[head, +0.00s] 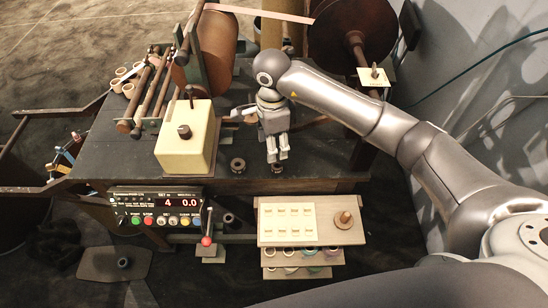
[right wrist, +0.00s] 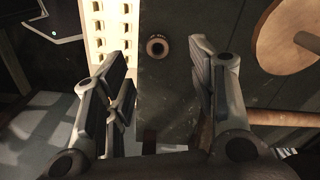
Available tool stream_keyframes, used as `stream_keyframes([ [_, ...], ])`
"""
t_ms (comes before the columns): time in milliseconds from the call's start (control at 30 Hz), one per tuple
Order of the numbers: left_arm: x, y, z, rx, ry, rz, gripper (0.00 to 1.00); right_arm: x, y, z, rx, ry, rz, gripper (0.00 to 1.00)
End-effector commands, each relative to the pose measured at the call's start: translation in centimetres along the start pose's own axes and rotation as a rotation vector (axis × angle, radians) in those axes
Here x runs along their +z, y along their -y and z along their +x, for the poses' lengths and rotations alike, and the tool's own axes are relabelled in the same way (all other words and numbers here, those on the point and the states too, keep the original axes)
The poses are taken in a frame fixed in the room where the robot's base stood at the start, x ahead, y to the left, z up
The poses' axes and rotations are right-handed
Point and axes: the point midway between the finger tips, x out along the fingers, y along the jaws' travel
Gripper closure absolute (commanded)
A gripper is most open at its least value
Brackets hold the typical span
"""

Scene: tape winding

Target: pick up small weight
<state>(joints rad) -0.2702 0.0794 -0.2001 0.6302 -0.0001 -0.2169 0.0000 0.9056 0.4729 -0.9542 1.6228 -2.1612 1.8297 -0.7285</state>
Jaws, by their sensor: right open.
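Two small dark ring-shaped weights stand near the front edge of the dark bench. The left one (head: 238,165) looks slightly larger; the right, smaller one (head: 277,168) is just below my right gripper (head: 278,156). In the right wrist view, a dark round weight with a hole (right wrist: 157,47) lies on the dark surface ahead of the gap between my right gripper's fingers (right wrist: 162,72). The fingers are spread apart, nothing is between them, and they do not visibly touch the weight. My left gripper is not in view.
A cream box (head: 183,145) with a knob stands left of the weights. Rollers and large reels (head: 352,30) stand behind.

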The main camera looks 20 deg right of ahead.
Motion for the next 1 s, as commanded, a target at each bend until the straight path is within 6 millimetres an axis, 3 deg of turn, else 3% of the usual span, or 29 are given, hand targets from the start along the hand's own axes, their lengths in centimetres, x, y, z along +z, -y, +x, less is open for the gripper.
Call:
stream_keyframes([
  [200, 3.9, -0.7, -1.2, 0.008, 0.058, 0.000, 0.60, 0.0, -0.1, 3.2, 0.004, 0.002, 0.000, 0.48],
  [333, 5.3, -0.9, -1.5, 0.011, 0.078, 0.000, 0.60, 0.0, -0.1, 4.1, 0.002, 0.002, 0.000, 0.48],
  [467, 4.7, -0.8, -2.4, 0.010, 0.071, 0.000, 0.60, -0.4, -0.2, 5.2, 0.005, 0.002, 0.002, 0.48],
  [700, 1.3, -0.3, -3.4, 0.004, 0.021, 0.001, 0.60, -0.8, -0.1, 8.6, 0.003, 0.003, 0.000, 0.48],
  [1000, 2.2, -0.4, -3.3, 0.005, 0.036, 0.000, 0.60, -0.8, 0.0, 9.3, 0.000, 0.003, -0.001, 0.48],
])
